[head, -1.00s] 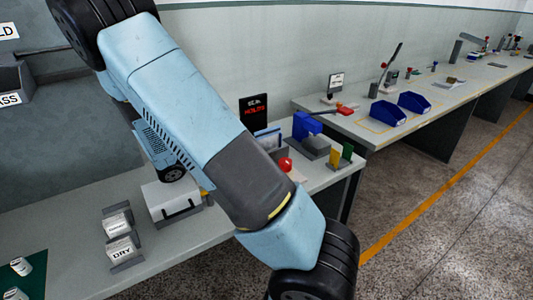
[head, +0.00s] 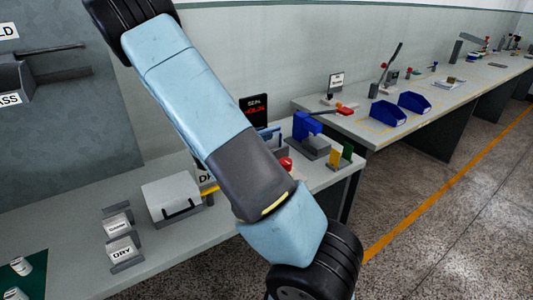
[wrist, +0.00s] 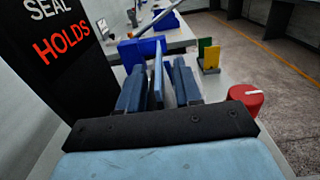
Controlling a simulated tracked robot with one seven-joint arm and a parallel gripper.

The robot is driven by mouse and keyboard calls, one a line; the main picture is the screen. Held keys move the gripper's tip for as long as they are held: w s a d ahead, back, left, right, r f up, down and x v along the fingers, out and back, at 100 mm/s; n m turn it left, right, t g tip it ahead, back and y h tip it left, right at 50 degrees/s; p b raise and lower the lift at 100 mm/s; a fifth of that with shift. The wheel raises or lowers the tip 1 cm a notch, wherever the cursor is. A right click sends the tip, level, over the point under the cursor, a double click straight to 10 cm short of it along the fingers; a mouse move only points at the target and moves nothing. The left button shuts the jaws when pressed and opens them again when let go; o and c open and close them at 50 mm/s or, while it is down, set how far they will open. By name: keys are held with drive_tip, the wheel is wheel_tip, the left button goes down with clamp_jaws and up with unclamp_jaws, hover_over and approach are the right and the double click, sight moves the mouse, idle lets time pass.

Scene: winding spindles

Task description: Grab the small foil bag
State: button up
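In the wrist view my gripper (wrist: 158,88) points forward with two blue-grey fingers spread apart. Between them stand a thin upright blue plate (wrist: 157,72) and a narrow pale grey piece (wrist: 168,95). The pale piece may be the small foil bag seen edge-on, but I cannot tell for sure. I see no finger clearly pressed on it. In the head view my arm hides most of the gripper and what lies in front of it.
A black SEAL HOLDS sign (wrist: 65,45) stands close on the left, and a red knob (wrist: 247,97) on the right. Beyond are a blue device (head: 308,128) and green and yellow plates (head: 341,155). A white box (head: 172,197) and DRY block (head: 124,250) stand on the bench.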

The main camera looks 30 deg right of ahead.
drive_tip(key=shift+d, duration=1.2)
drive_tip(key=shift+c, duration=0.3)
clamp_jaws()
